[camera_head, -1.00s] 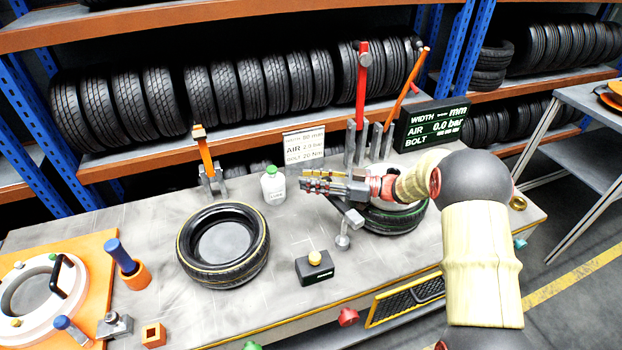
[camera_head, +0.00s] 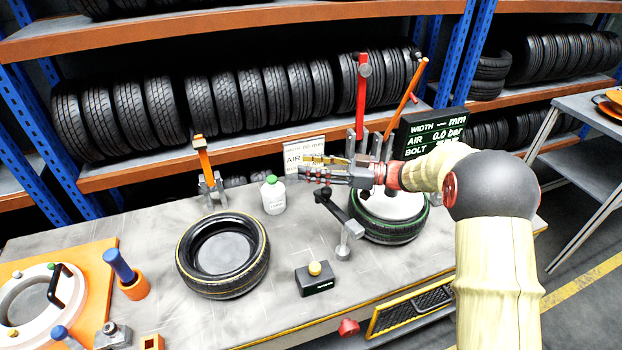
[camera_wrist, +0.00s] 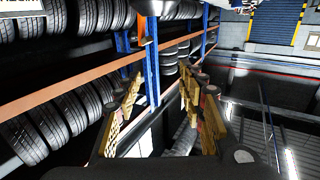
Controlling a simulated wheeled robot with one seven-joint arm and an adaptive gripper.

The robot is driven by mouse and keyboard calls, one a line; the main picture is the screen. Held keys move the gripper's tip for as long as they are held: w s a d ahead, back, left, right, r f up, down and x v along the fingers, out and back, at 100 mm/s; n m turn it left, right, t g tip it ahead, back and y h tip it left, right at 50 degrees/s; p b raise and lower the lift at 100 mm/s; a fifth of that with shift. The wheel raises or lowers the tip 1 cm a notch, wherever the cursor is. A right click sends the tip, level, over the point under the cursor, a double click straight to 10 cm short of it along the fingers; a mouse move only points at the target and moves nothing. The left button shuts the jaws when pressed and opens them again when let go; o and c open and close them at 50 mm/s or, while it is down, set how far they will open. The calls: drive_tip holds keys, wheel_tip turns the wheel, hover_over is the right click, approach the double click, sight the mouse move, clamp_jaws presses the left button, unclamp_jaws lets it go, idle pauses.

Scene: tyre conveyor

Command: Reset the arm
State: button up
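My gripper (camera_head: 318,168) is held above the workbench (camera_head: 150,222), pointing left in the head view, over the gap between the bottle and the green-ringed tyre (camera_head: 395,230). Its fingers are spread apart with nothing between them in the wrist view (camera_wrist: 165,100). That view looks out at racks and the hall rather than at the bench. My arm reaches in from the right, bent at a dark round joint. Below the gripper a black-handled lever (camera_head: 345,212) on a metal post is visible and appears apart from the fingers.
A yellow-ringed tyre (camera_head: 222,253) lies on the bench, near a white bottle (camera_head: 273,195) and a black button box (camera_head: 315,279). Red (camera_head: 362,95) and orange (camera_head: 408,95) levers and a dark display (camera_head: 432,131) stand behind the gripper. Tyre racks (camera_head: 240,145) line the back.

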drive_tip(key=shift+r, duration=0.8)
drive_tip(key=w+d+r+m+t+h, duration=0.3)
drive_tip(key=r+t+h, duration=0.1)
drive_tip(key=r+t, duration=0.15)
drive_tip(key=w+d+r+m+t+h, duration=0.2)
drive_tip(key=w+d+r+t+h, duration=0.15)
drive_tip(key=r, duration=0.35)
drive_tip(key=s+d+r+m+t+h, duration=0.2)
drive_tip(key=s+d+r+m+h, duration=0.1)
drive_tip(key=s+d+m+h, duration=0.55)
drive_tip(key=s+d+f+m+g+h, duration=0.1)
drive_tip(key=s+d+f+g+h, duration=0.15)
drive_tip(key=s, duration=0.55)
drive_tip(key=s+d+f+g+h, duration=0.1)
drive_tip(key=s+d+f, duration=0.25)
drive_tip(key=s, duration=0.35)
drive_tip(key=s+a+f+g, duration=0.1)
drive_tip(key=s+f+g, duration=0.1)
drive_tip(key=s, duration=0.5)
drive_tip(key=s+a+f+g+y, duration=0.1)
drive_tip(key=s+f, duration=0.3)
drive_tip(key=s, duration=0.3)
drive_tip(key=s+a+f+m+g+y, duration=0.1)
drive_tip(key=s+a+f+g, duration=0.1)
drive_tip(key=s, duration=0.5)
drive_tip(key=shift+s+f+g, duration=0.35)
drive_tip(key=shift+f, duration=0.35)
